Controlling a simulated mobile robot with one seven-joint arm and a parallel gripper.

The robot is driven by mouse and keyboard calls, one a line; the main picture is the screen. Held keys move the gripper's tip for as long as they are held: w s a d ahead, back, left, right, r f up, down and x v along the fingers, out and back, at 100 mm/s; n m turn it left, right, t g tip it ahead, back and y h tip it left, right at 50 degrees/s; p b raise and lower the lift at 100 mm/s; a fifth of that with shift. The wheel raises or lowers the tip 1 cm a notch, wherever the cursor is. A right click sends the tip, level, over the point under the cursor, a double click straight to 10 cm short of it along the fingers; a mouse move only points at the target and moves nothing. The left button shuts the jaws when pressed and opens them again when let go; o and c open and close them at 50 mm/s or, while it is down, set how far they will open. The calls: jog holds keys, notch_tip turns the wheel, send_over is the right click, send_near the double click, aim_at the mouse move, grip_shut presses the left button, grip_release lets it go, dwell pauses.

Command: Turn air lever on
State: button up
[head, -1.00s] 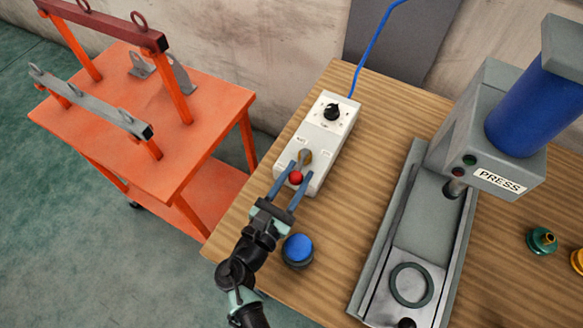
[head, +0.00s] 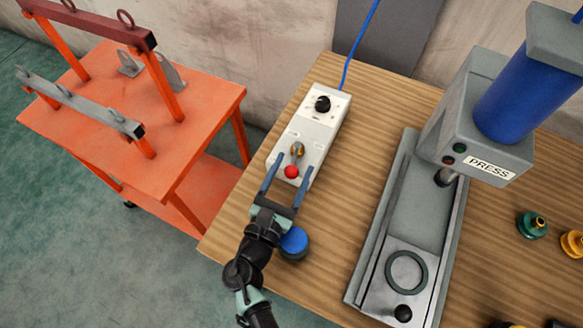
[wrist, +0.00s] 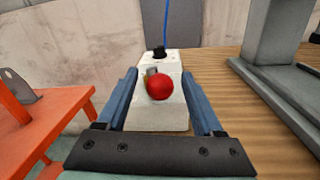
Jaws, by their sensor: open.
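The air lever has a red ball knob (head: 291,172) on a brass-coloured pivot (head: 297,150), on the near half of a white control box (head: 318,130). The lever points toward the box's near end. My gripper (head: 296,163) is open, with one blue finger on each side of the knob. In the wrist view the red knob (wrist: 159,87) is centred between the fingers, with clear gaps to both. It hides most of the pivot. The markings beside the lever are too small to read.
A black dial (head: 322,104) is at the box's far end, with a blue cable behind. A blue button (head: 293,241) is close to my gripper. The press (head: 470,130) stands right. An orange cart (head: 150,110) with hoist parts is left.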

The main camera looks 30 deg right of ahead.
jog(key=b+v, duration=0.1)
jog(key=v, duration=1.2)
